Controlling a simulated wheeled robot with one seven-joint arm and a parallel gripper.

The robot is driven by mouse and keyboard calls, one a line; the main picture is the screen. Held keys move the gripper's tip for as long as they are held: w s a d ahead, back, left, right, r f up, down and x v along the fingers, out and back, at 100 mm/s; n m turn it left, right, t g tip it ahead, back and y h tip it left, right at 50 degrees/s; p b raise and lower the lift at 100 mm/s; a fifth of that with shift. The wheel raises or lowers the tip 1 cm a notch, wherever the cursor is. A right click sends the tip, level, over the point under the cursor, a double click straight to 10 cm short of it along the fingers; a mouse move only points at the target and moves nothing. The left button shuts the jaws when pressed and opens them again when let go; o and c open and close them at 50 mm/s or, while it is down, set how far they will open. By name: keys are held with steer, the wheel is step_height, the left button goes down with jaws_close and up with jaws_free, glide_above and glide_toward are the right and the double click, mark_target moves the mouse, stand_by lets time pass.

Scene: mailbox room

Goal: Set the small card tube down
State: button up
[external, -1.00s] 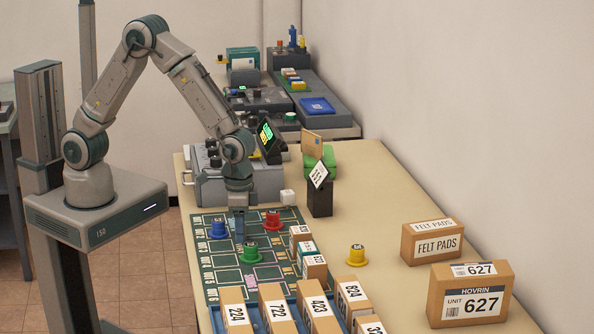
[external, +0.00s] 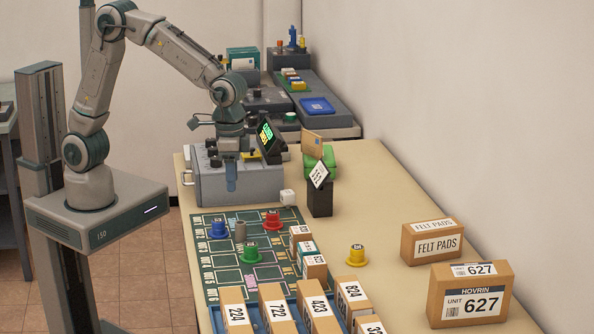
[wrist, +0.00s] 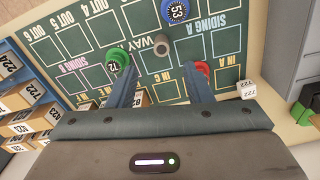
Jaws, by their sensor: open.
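The small card tube (external: 240,229) is grey and stands upright on the green marked mat (external: 209,283), between a blue, a red and a green peg-like piece. In the wrist view its round top (wrist: 162,47) shows near the word WAY, beyond my fingertips. My gripper (external: 231,184) is open and empty, up above the tube and apart from it, in front of the grey machine.
The blue piece (external: 219,229), red piece (external: 273,220) and green piece (external: 250,254) stand close around the tube. Numbered boxes (external: 270,308) fill a blue tray in front. The grey machine (external: 265,184) stands behind the mat. A white cube (external: 287,197) sits by the mat's back corner.

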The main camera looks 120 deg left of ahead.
steer(key=s+d+r+m, duration=0.1)
steer(key=s+d+r, duration=0.1)
steer(key=s, duration=0.3)
steer(key=s+d+r+m+t, duration=0.1)
steer(key=s+d+r+m, duration=0.1)
steer(key=s, duration=0.3)
steer(key=shift+d+r, duration=0.6)
steer(key=shift+r, duration=0.15)
steer(key=shift+o, duration=0.5)
steer(key=s+d+m+t, duration=0.1)
steer(key=s+d+m, duration=0.2)
steer(key=s, duration=0.9)
steer(key=shift+d+m+t, duration=0.3)
steer(key=shift+m+t, duration=0.1)
steer(key=shift+f, duration=0.1)
